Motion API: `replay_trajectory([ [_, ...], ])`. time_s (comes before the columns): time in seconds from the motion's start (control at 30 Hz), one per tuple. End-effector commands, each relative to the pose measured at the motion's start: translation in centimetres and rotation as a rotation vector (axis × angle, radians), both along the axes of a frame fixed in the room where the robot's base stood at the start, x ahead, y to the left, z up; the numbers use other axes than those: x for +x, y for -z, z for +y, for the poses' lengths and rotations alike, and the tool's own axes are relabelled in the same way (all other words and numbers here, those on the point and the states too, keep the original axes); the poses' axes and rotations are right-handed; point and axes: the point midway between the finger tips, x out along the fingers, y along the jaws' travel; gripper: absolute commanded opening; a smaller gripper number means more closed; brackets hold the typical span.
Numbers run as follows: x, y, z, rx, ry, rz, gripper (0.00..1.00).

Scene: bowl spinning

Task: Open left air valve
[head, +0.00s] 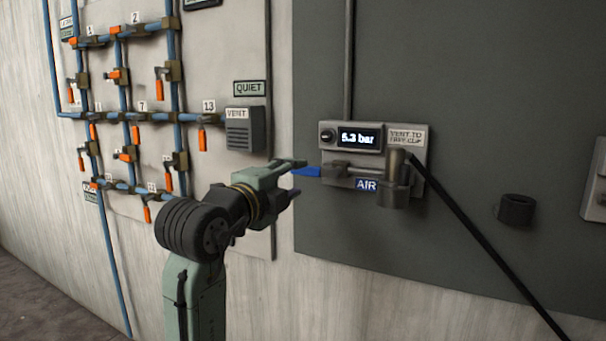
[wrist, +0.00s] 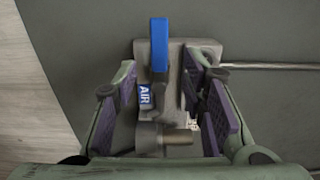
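The air valve unit (head: 374,158) is on the dark panel, with a "5.3 bar" display and an "AIR" label. Its blue handle (head: 307,171) sticks out level to the left, in line with the pipe. In the wrist view the blue handle (wrist: 159,45) runs up from the unit, above the AIR label (wrist: 145,95). My gripper (head: 293,180) is at the handle's left end. Contact cannot be told. Only one AIR valve shows.
Blue pipes with several orange-handled numbered valves (head: 122,75) cover the light board at left. A grey VENT box (head: 243,130) is on its edge. A black hose (head: 480,235) slants down right from the unit. A dark round fitting (head: 516,210) stands out farther right.

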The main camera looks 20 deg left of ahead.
Motion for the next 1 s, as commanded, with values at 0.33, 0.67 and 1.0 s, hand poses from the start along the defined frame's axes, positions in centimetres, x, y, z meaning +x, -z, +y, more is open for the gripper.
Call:
replay_trajectory([
  [0.33, -4.1, 0.0, 0.2, 0.001, -0.001, 0.0, 0.38],
  [0.67, -4.2, 0.0, 0.1, 0.0, 0.0, 0.0, 0.38],
  [1.0, -4.9, -1.6, 1.5, -0.112, -0.059, -0.113, 0.38],
])
